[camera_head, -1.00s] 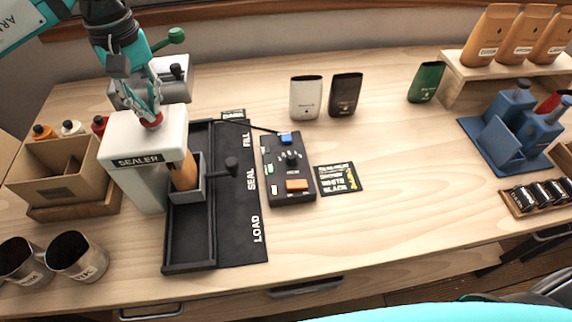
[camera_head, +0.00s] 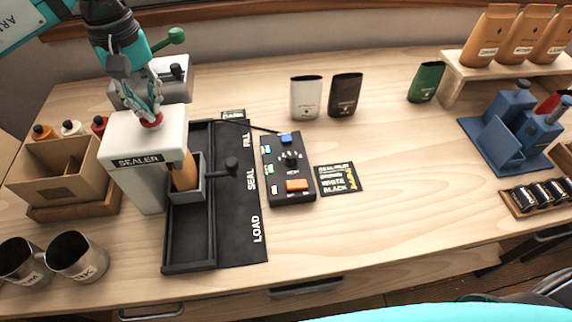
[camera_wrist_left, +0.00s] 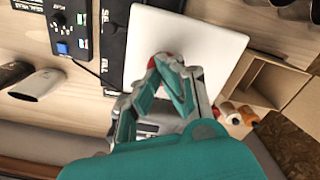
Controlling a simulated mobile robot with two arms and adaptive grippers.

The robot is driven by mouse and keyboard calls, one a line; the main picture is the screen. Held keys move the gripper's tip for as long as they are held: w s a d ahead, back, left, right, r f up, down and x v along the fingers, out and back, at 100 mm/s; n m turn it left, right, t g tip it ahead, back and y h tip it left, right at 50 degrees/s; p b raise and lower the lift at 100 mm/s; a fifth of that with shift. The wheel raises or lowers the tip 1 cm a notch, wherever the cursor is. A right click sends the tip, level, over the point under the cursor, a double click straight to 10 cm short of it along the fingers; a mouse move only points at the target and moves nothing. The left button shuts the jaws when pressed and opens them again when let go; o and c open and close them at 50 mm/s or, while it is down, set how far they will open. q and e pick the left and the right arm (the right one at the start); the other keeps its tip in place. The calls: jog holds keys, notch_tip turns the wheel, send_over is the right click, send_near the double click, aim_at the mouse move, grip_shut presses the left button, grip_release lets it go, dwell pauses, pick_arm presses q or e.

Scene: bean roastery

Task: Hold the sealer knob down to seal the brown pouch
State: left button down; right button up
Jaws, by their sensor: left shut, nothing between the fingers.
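The white sealer (camera_head: 148,150) stands at the left of the bench with a red knob (camera_head: 152,121) on its top. My left gripper (camera_head: 153,114) points down, shut and empty, with its fingertips at the red knob. In the left wrist view the gripper (camera_wrist_left: 158,62) covers most of the knob, and its tips appear to touch it above the sealer's white top (camera_wrist_left: 205,45). The brown pouch (camera_head: 184,173) stands upright in a grey carrier (camera_head: 188,195) beside the sealer, its upper part partly hidden under the sealer head. My right gripper is not seen.
A black track (camera_head: 190,250) marked FILL, SEAL and LOAD runs beside the sealer. A control box (camera_head: 288,170) with buttons stands right of it. A cardboard bin (camera_head: 55,165) and metal cups (camera_head: 77,256) are at the left. The bench's right middle is clear.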

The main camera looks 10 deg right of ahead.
pick_arm(q)
jog(key=shift+r+p, duration=2)
jog(key=shift+r, duration=1.05)
jog(key=shift+f, duration=0.1)
